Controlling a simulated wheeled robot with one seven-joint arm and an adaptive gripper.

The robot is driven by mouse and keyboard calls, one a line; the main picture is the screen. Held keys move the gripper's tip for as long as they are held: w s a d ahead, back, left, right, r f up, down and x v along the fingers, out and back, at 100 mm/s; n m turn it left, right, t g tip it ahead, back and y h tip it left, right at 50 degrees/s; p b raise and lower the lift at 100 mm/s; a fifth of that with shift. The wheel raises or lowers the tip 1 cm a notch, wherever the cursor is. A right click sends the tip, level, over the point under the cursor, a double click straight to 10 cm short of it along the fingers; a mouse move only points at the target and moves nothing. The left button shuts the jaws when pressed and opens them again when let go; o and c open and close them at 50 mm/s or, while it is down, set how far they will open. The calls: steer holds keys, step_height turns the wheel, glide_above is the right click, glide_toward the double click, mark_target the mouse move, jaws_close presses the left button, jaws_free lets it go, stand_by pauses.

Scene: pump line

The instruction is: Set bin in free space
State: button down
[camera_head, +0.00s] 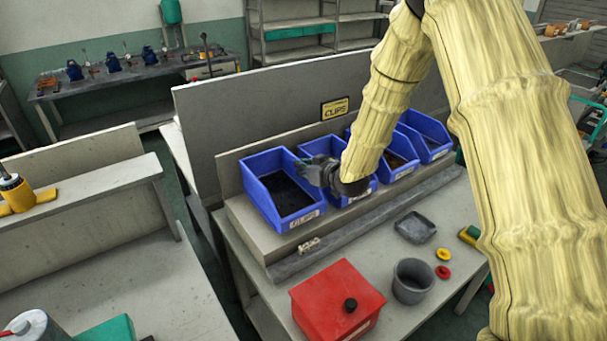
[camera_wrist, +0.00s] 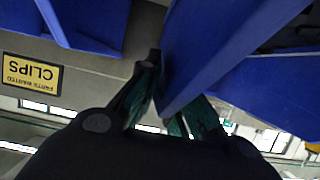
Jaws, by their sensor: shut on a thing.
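Several blue bins stand in a row on the grey ledge of the workbench. The leftmost blue bin (camera_head: 256,207) has a dark inside and a white front label. The second blue bin (camera_head: 331,150) is partly hidden by my arm. My gripper (camera_head: 320,172) is at the right side wall of the leftmost bin. In the wrist view my gripper (camera_wrist: 168,98) has its fingers on either side of a blue bin wall (camera_wrist: 205,70). It is shut on this wall, which appears to be the leftmost bin's. I cannot tell whether that bin touches the ledge.
A red box (camera_head: 325,300), a grey cup (camera_head: 412,281), a shallow grey tray (camera_head: 415,227) and small yellow and red discs stand on the bench in front. A CLIPS sign (camera_head: 335,109) is on the panel behind. The bench's left end is beside the leftmost bin.

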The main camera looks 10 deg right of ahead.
steer(key=shift+f+p, duration=0.3)
steer(key=shift+f, duration=0.95)
steer(key=c, duration=1.6)
jaws_free()
steer(key=shift+f, duration=0.15)
steer(key=b+v, duration=0.1)
steer(key=v, duration=0.5)
steer(key=b+v, duration=0.2)
steer(key=v, duration=0.4)
steer(key=shift+r, duration=0.25)
